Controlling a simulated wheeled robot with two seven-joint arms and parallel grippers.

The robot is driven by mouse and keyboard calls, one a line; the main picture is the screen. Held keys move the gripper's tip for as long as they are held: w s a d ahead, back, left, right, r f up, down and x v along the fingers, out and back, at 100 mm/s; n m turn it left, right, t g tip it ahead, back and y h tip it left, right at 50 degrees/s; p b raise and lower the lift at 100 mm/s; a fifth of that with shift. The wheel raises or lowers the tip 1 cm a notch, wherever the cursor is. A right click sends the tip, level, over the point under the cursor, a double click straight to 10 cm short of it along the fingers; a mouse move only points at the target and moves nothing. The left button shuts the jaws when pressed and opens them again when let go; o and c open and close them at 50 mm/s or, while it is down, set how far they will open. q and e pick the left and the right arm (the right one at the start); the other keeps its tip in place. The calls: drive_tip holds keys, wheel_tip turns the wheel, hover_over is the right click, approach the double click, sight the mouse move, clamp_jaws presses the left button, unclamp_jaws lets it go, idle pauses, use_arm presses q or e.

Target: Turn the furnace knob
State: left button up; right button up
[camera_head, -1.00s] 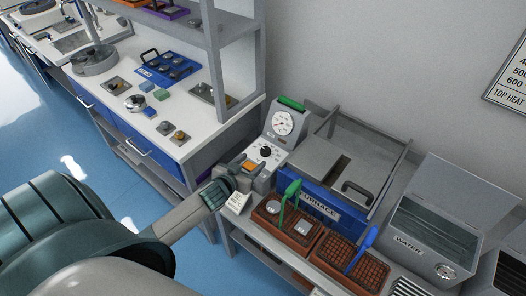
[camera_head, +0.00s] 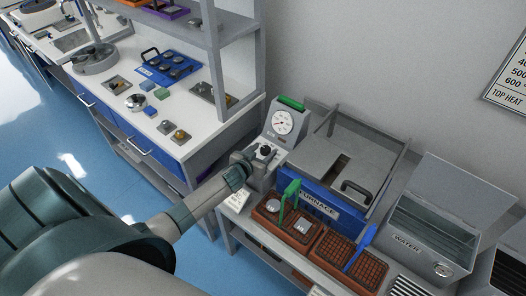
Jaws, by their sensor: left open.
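The furnace (camera_head: 313,200) is a blue and grey box on the bench, with a "FURNACE" label on its front. Beside it on the left stands a grey control panel with a round gauge (camera_head: 280,122). The black furnace knob (camera_head: 265,151) sits on the sloped face below the gauge. My left gripper (camera_head: 257,156) is at the knob, with its jaws open; whether the fingers touch it I cannot tell. The gripper and wrist hide the lower part of the panel. My right gripper is not in view.
Brown racks (camera_head: 300,228) with green and blue handled tools stand in front of the furnace. A grey water tank (camera_head: 432,222) is at the right. A white workbench (camera_head: 205,130) with specimens and a shelf post is to the left.

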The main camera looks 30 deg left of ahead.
use_arm(q)
drive_tip(key=shift+c, duration=0.2)
drive_tip(key=c, duration=1)
